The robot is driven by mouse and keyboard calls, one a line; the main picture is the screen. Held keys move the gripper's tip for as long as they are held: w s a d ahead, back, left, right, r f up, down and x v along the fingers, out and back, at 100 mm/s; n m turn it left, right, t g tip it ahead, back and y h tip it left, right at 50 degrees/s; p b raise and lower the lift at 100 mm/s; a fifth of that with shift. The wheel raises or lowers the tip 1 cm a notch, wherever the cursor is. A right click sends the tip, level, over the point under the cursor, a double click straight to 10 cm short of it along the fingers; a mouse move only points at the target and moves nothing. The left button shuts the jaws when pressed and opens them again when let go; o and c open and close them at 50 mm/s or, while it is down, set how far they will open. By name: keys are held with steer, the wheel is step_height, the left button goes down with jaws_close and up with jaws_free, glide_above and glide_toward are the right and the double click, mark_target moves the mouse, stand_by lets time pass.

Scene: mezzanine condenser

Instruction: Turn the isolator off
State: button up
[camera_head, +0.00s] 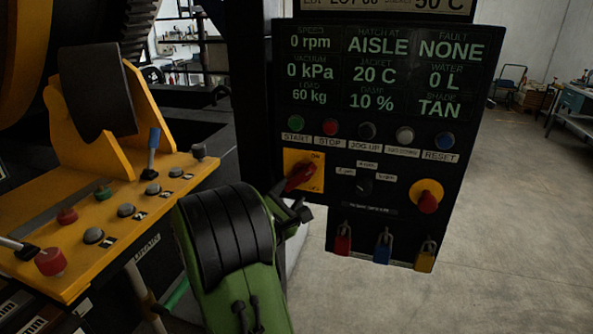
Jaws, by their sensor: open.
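The isolator (299,177) is a red rotary handle on a yellow plate at the left of the dark control panel in the head view. Its handle lies on a slant, and the plate has small marks at its upper right and lower right that look like ON and OFF. My gripper (294,205) is dark, open and close to the lower left of the handle. The green and black arm link hides part of the gripper. I cannot tell whether the fingers touch the handle.
The control panel (385,227) carries a display, a button row, a red knob on yellow (427,196) and hanging red, blue and yellow padlocks (382,247). A yellow console (130,200) with levers and buttons stands at the left. Open floor (520,220) lies right.

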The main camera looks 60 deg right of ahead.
mark_target(297, 182)
steer(key=d+p, duration=0.1)
steer(key=d, duration=0.1)
steer(key=d+p, duration=0.1)
steer(key=d, duration=0.2)
steer(key=d+p, duration=0.1)
steer(key=d, duration=0.1)
steer(key=shift+w+d+r, duration=0.2)
steer(key=shift+w, duration=0.2)
steer(key=shift+w+d+f, duration=0.1)
steer(key=shift+w+d, duration=0.05)
steer(key=shift+d, duration=0.35)
steer(key=shift+a, duration=0.1)
jaws_close()
steer(key=shift+f, duration=0.1)
